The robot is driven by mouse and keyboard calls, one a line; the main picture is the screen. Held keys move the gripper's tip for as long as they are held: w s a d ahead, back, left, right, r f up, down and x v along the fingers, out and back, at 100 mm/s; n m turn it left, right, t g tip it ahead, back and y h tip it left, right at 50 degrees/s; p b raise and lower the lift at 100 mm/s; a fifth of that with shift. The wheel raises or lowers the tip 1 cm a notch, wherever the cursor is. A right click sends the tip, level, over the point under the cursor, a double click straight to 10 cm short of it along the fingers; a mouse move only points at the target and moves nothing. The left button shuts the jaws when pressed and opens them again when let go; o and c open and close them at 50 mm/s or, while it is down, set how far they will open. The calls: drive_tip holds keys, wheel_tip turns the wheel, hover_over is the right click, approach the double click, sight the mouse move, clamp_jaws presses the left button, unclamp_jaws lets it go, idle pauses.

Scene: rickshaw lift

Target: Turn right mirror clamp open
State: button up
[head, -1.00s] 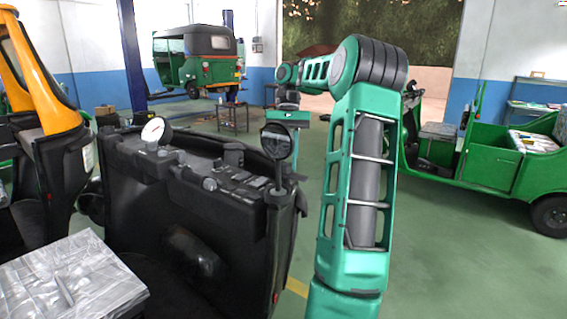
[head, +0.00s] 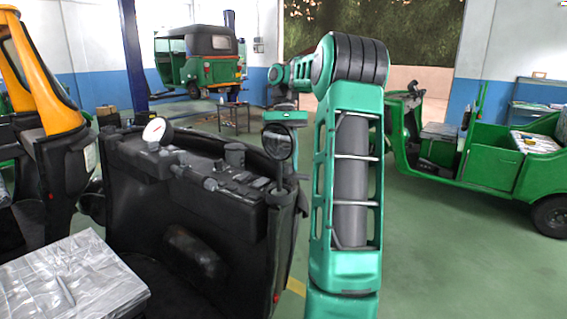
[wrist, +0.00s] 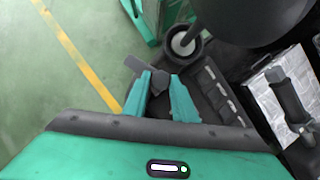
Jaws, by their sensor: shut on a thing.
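The right mirror (head: 278,143) is a round dark mirror on a short stem at the right end of the black dashboard. In the head view my gripper's green body is just above and behind it, and the mirror hides the fingers. In the wrist view my gripper (wrist: 160,79) has its two teal fingers around a small dark grey lever-like piece, which looks like the mirror clamp (wrist: 154,73). The fingers are shut on it. A large dark rounded shape (wrist: 245,18), probably the mirror head, fills the top of the wrist view close by. The clamp's turn angle is hard to tell.
The black dashboard (head: 190,215) carries a white gauge (head: 153,130) and a handlebar. A silver-covered seat (head: 70,275) is at the lower left. A green open rickshaw (head: 490,165) stands at the right. Green floor is free between it and my arm.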

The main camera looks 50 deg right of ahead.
drive_tip(key=o, duration=1)
drive_tip(key=shift+w+a, duration=0.15)
drive_tip(key=shift+w, duration=0.05)
drive_tip(key=shift+o, duration=0.2)
drive_tip(key=shift+s, duration=0.1)
drive_tip(key=shift+s, duration=0.1)
